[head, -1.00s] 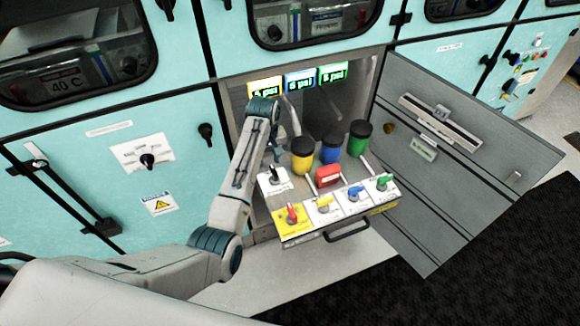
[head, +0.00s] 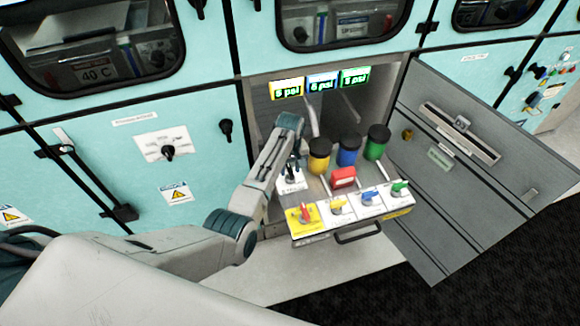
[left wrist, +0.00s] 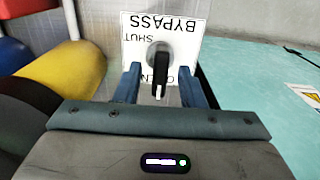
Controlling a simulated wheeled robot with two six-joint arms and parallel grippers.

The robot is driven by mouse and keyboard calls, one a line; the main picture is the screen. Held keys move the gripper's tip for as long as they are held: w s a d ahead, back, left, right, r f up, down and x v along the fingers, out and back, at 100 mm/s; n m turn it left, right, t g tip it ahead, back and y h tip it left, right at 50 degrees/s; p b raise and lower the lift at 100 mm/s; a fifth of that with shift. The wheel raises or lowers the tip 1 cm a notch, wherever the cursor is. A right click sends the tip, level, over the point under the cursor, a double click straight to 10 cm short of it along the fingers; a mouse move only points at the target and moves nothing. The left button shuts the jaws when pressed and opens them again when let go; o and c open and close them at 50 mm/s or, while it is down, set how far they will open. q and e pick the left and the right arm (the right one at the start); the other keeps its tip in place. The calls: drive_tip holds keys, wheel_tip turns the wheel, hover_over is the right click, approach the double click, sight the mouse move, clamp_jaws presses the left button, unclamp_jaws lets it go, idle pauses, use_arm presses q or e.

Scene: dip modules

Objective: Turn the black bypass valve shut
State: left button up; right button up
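The black bypass valve (left wrist: 158,62) stands on a white plate (left wrist: 188,33) that reads BYPASS and SHUT, upside down in the left wrist view, with another word partly covered by the handle. The handle points down in that view, over the covered word and away from SHUT. My left gripper (left wrist: 160,84) is open, with one blue finger on each side of the handle and a gap showing beside it. In the head view the left gripper (head: 290,165) is over the white plate (head: 291,185), and the fingertips are hard to make out.
The pulled-out drawer carries red (head: 305,212), yellow (head: 338,206), blue (head: 370,198) and green (head: 399,189) valves along its front. Yellow (head: 319,158), blue (head: 348,152) and green (head: 376,144) black-topped canisters stand behind. A red block (head: 343,177) lies between. A grey door (head: 440,190) hangs open at right.

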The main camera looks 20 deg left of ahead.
use_arm(q)
drive_tip(key=c, duration=0.6)
clamp_jaws()
